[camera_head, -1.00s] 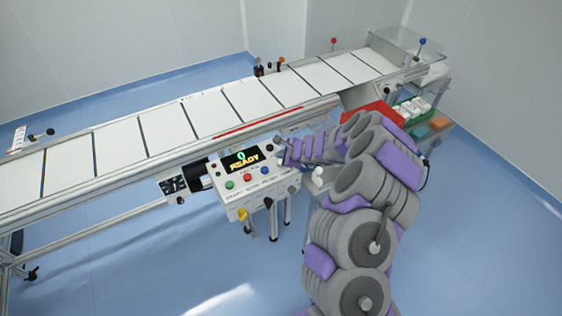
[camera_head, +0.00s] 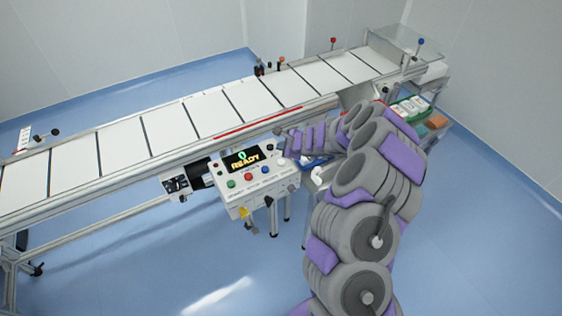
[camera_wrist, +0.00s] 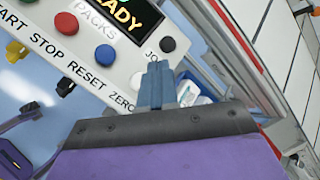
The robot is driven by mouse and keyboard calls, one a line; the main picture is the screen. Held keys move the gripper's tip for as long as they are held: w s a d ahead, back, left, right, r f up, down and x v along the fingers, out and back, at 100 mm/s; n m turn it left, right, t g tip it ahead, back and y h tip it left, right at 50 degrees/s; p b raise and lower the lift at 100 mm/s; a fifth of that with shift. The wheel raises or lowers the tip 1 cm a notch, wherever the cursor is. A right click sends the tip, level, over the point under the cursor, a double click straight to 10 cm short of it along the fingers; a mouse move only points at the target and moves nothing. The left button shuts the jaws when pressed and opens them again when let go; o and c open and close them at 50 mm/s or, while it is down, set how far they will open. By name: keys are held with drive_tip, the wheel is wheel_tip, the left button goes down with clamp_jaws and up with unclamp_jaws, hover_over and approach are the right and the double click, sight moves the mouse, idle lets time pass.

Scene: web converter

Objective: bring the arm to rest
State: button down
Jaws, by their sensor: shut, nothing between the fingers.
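My arm (camera_head: 372,200) reaches up from the bottom of the head view and bends left at its top toward the control box. My gripper (camera_head: 284,134) is small there, beside the upper right corner of the control box (camera_head: 262,186). In the wrist view my gripper (camera_wrist: 155,82) has its blue-grey fingers together, with nothing between them. Its tips appear just below the black jog button (camera_wrist: 167,44); whether they touch the box cannot be told.
The box's display (camera_head: 241,158) reads 0 and READY. The wrist view shows its red (camera_wrist: 66,22) and blue (camera_wrist: 105,55) buttons. A long conveyor (camera_head: 205,113) runs behind the box. A green bin (camera_head: 410,108) stands right of the arm. The floor (camera_head: 475,230) at right is clear.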

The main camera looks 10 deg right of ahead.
idle(0.3)
drive_tip(key=s+a+r+n+g+y, duration=0.1)
drive_tip(key=s+a+r+n+y, duration=0.15)
drive_tip(key=a+r, duration=0.4)
drive_tip(key=s+a+r+n+y, duration=0.1)
drive_tip(key=s+a+r+n, duration=0.1)
drive_tip(key=a+r+n, duration=0.45)
drive_tip(key=s+a+r+n+g+y, duration=0.2)
drive_tip(key=s+a+r+n+g, duration=0.25)
drive_tip(key=s+r, duration=0.7)
drive_tip(key=s+d+n+g+h, duration=0.25)
drive_tip(key=s+n, duration=0.25)
drive_tip(key=s, duration=1.1)
drive_tip(key=s+d+n+g+h, duration=0.1)
drive_tip(key=s+d+h, duration=0.2)
drive_tip(key=s+d, duration=0.4)
drive_tip(key=s+d+f+n+h, duration=0.1)
drive_tip(key=s+d+h, duration=0.3)
drive_tip(key=s+d, duration=0.3)
drive_tip(key=s, duration=0.5)
drive_tip(key=shift+s+d+f+g+h, duration=0.25)
drive_tip(key=shift+s+d+g+h, duration=0.05)
drive_tip(key=shift+g, duration=0.1)
drive_tip(key=shift+n, duration=0.25)
